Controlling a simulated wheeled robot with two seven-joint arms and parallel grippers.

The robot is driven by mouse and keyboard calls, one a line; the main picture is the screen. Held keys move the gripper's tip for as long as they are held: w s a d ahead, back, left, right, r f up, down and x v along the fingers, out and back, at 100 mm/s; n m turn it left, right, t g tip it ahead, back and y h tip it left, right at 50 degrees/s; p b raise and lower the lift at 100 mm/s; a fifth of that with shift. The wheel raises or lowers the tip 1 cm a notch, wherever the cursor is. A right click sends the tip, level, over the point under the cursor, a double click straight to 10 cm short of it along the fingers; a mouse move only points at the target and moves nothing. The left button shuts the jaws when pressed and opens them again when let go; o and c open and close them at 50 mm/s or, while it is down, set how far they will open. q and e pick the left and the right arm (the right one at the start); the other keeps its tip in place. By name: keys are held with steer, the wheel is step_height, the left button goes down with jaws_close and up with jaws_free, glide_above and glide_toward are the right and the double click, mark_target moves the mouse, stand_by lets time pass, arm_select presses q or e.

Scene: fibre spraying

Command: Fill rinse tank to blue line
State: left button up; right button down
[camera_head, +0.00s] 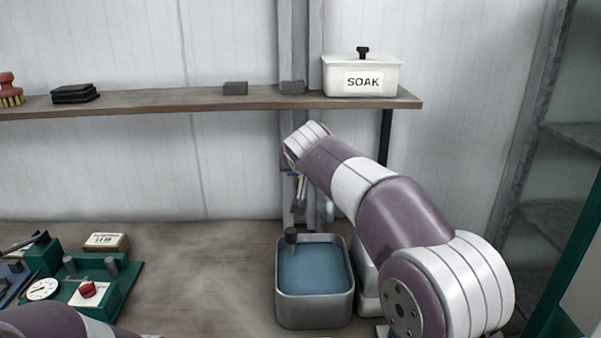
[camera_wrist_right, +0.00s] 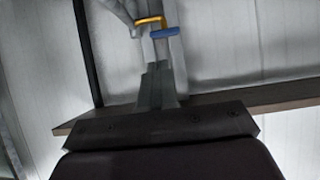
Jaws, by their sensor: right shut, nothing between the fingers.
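The metal rinse tank (camera_head: 315,309) stands on the bench, with blue-tinted water (camera_head: 312,271) a little below its rim. I cannot make out a separate blue line. A dark cylindrical piece (camera_head: 291,237) is at the tank's back left corner. In the right wrist view a yellow part (camera_wrist_right: 150,20) and a blue bar (camera_wrist_right: 165,33) are just beyond my right gripper (camera_wrist_right: 155,72), which is shut and empty; contact cannot be told. In the head view my right arm reaches above the tank, and the wrist partly hides the fittings behind. My left gripper is out of view.
A wooden shelf (camera_head: 170,100) runs along the wall, carrying a white SOAK box (camera_head: 340,83), small grey blocks and a brush (camera_head: 8,90). Green equipment with a gauge (camera_head: 42,289) stands at bench left. The bench between it and the tank is clear.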

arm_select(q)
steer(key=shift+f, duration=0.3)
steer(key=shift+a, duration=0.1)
arm_select(e)
steer(key=v, duration=0.3)
steer(key=shift+r, duration=0.1)
